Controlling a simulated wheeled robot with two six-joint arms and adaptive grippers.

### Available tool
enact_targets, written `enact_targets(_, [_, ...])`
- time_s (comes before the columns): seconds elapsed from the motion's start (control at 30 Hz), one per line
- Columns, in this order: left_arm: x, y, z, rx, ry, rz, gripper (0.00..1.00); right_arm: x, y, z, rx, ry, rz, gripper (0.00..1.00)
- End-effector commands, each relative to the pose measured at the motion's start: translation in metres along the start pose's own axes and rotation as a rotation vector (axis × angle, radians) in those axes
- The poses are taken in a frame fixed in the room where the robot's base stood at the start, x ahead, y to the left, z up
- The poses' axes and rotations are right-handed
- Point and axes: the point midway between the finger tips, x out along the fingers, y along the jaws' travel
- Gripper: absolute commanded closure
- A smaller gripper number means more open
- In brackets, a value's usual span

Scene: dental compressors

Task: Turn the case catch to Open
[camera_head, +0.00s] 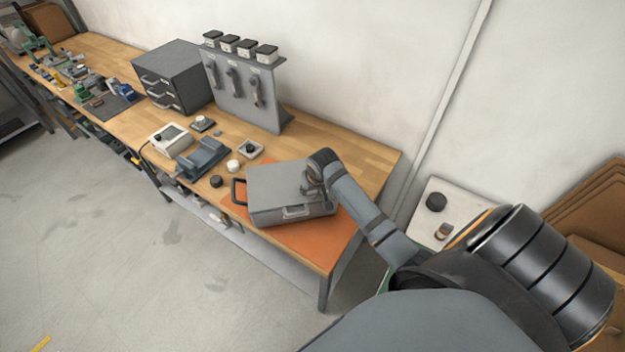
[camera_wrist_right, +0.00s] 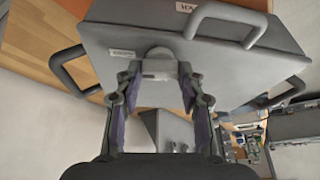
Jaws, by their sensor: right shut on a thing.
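The grey case (camera_head: 283,182) lies closed on an orange mat (camera_head: 318,243) near the right end of the workbench. My right gripper (camera_head: 312,188) reaches it from the right, at the case's right part. In the right wrist view the case (camera_wrist_right: 185,50) fills the upper middle. There my right gripper (camera_wrist_right: 160,76) has its fingers on both sides of the light grey case catch (camera_wrist_right: 158,62) and is shut on it. A small label (camera_wrist_right: 122,53) sits beside the catch, too small to read surely. The head view hides the catch behind the gripper. My left gripper is not in view.
The case has a black side handle (camera_head: 238,191). Left of it on the bench (camera_head: 345,150) are a blue-grey cradle (camera_head: 203,157), small knobs and a white box (camera_head: 169,138). Behind stand a grey drawer cabinet (camera_head: 174,78) and an upright panel (camera_head: 243,90). The bench's back right corner is clear.

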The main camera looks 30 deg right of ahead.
Motion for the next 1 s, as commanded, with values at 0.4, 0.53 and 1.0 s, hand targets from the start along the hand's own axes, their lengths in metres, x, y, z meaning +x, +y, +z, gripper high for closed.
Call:
enact_targets(0.4, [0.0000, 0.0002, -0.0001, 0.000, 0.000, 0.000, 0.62, -0.0004, -0.0012, -0.0013, 0.128, 0.003, 0.052, 0.92])
enact_targets(0.53, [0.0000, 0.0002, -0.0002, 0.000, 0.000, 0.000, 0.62, -0.0003, -0.0011, -0.0012, 0.137, 0.003, 0.056, 0.92])
enact_targets(1.0, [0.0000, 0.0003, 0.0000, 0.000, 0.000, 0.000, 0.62, -0.0002, -0.0010, -0.0009, 0.139, 0.002, 0.056, 0.45])
